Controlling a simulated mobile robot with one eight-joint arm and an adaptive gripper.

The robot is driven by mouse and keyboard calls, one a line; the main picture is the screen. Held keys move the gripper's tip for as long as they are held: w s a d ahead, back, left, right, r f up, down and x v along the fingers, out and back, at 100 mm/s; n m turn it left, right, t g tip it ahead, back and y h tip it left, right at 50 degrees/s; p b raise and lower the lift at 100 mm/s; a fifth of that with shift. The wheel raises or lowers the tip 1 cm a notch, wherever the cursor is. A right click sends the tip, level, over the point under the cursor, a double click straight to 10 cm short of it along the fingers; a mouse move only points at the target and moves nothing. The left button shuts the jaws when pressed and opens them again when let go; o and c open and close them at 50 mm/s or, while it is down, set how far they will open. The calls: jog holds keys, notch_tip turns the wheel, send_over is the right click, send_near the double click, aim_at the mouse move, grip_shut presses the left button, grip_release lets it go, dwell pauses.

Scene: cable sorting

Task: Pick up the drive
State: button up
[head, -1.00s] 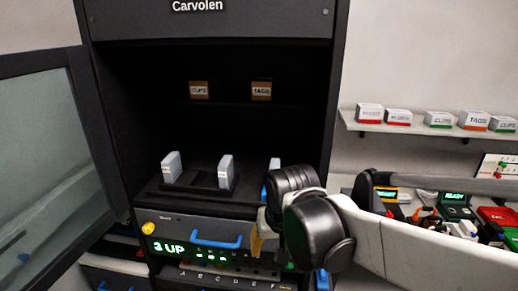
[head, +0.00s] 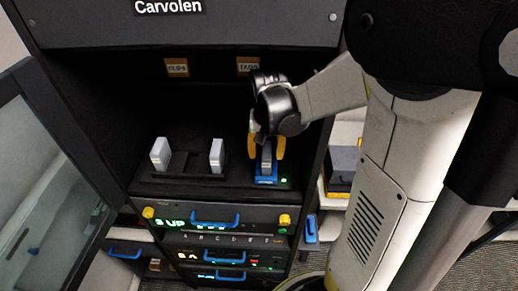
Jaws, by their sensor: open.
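One is at the left (head: 160,154), one is in the middle (head: 217,156), and one is at the right (head: 266,158) in a blue holder (head: 266,179). A small green light glows beside the blue holder. My gripper (head: 266,148) points down over the right drive, with its yellow fingers apart on either side of it. I cannot tell if the fingers touch the drive. My gripper hides the drive's top.
The cabinet's glass door (head: 45,180) stands open at the left. Below the deck is a panel with a green display (head: 172,222) and blue handles. The cabinet's right wall is close to my arm.

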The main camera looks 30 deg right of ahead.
jog(key=f, duration=0.4)
jog(key=shift+w+d+f, duration=0.25)
jog(key=shift+w+d, duration=0.05)
jog(key=shift+w, duration=0.05)
jog(key=shift+c, duration=0.5)
jog(key=shift+r, duration=0.1)
grip_shut()
